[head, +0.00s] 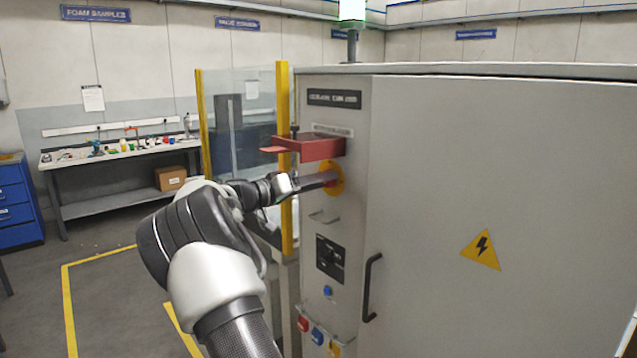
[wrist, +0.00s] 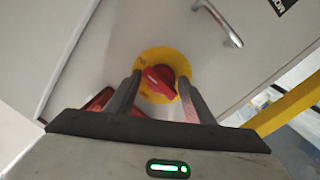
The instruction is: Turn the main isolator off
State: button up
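The main isolator is a red rotary knob (wrist: 158,80) on a round yellow plate. The yellow plate (head: 338,174) also shows on the cabinet's narrow side in the head view, partly behind my gripper (head: 322,179). In the wrist view the fingers of my gripper (wrist: 160,79) are spread, one on each side of the knob, with yellow plate showing between knob and fingers. The knob's handle lies slanted in that view. The knob itself is hidden in the head view, and its markings are too small to read.
A red bracket-like guard (head: 318,148) juts out just above the isolator. The grey cabinet (head: 510,170) has a black handle (head: 371,287) and coloured sockets (head: 317,335) lower down. A yellow post (head: 284,150) with a clear panel stands behind my gripper. A workbench (head: 120,160) is farther back.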

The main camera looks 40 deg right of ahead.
jog(key=shift+w, duration=0.1)
jog(key=shift+c, duration=1.3)
